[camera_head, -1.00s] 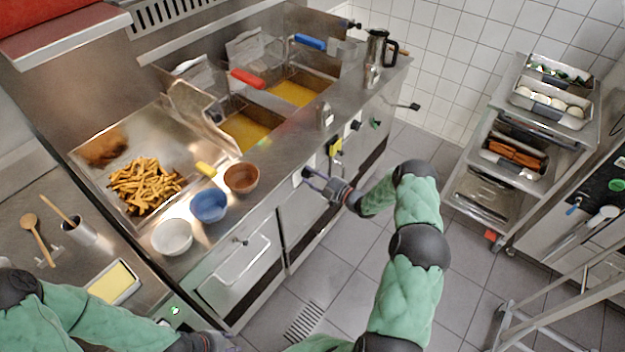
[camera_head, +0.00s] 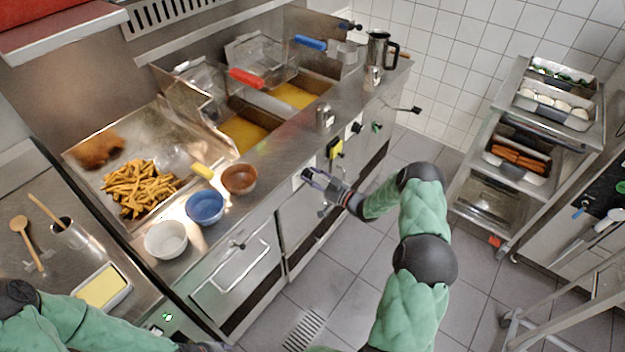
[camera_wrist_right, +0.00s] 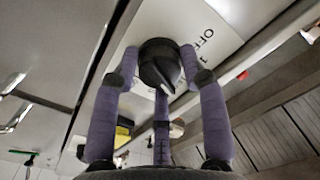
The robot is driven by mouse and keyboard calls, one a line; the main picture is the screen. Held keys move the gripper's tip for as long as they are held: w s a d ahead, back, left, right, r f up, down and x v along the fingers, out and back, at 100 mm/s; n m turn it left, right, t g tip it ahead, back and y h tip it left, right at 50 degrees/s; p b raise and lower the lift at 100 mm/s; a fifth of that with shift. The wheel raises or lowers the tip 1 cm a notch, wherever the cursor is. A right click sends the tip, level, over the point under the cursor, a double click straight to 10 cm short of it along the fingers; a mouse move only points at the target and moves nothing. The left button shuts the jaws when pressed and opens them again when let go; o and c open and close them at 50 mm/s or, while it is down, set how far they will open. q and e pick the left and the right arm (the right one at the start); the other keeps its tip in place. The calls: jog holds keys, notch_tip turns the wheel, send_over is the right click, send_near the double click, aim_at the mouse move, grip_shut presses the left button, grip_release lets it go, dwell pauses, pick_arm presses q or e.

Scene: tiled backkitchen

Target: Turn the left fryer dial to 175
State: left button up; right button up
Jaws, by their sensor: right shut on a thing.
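The left fryer dial (camera_wrist_right: 158,62) is a black round knob with a pale pointer mark on a white plate (camera_wrist_right: 205,22) lettered "OFF" and partly covered numbers. My right gripper (camera_wrist_right: 160,75) has its purple fingers closed around this dial in the right wrist view. In the head view my right gripper (camera_head: 312,178) is at the fryer's front panel and hides the dial. The dial's exact setting cannot be read. My left arm (camera_head: 80,325) is at the bottom left of the head view, and its gripper is mostly outside the picture.
A yellow switch (camera_head: 334,148) and another black dial (camera_head: 356,128) sit farther along the panel. Bowls, such as the blue one (camera_head: 205,206), stand on the counter above. The fryer's two oil wells (camera_head: 243,132) lie behind. The floor by my right arm is clear.

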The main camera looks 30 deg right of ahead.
jog(key=shift+s+a+f+m, duration=0.1)
jog(key=shift+f+m, duration=0.05)
jog(key=shift+m, duration=1.65)
jog(key=shift+s+a+f+m, duration=0.1)
jog(key=shift+f+m, duration=0.05)
jog(key=shift+m, duration=1.65)
jog(key=o, duration=1.1)
jog(key=shift+w, duration=0.1)
jog(key=shift+o, duration=0.2)
jog(key=shift+r, duration=0.1)
jog(key=shift+d, duration=0.1)
jog(key=v, duration=1.2)
